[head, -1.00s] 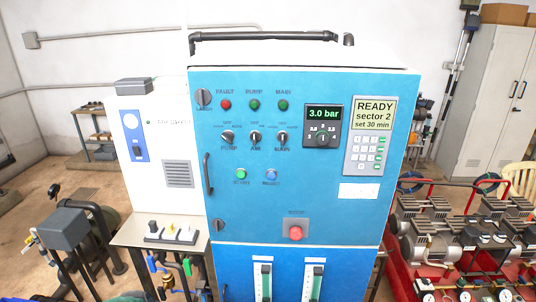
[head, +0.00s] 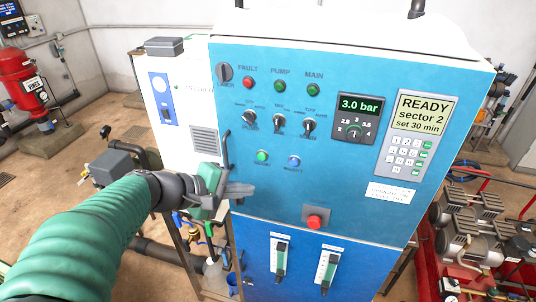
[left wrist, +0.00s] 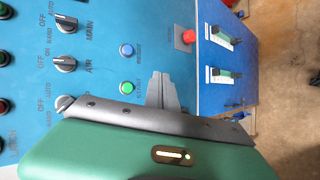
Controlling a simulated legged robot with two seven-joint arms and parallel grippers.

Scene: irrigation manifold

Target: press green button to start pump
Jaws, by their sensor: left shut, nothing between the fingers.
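The green start button (head: 262,156) sits on the blue cabinet door (head: 300,190), left of a blue button (head: 294,161). My left gripper (head: 248,190) is shut and empty, in front of the panel, below and left of the green button in the head view. In the left wrist view the green button (left wrist: 127,88) is beside the shut fingertips (left wrist: 160,78), with a visible gap. The blue button (left wrist: 127,50) is farther up there. I cannot tell how far the fingertips are from the panel surface. My right gripper is not in view.
A red stop button (head: 314,222) sits lower on the door. Three selector knobs (head: 279,121) are above the green button. A door handle (head: 226,150) is near my gripper. A display reads READY (head: 424,110). Red-framed pumps (head: 470,230) stand at right.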

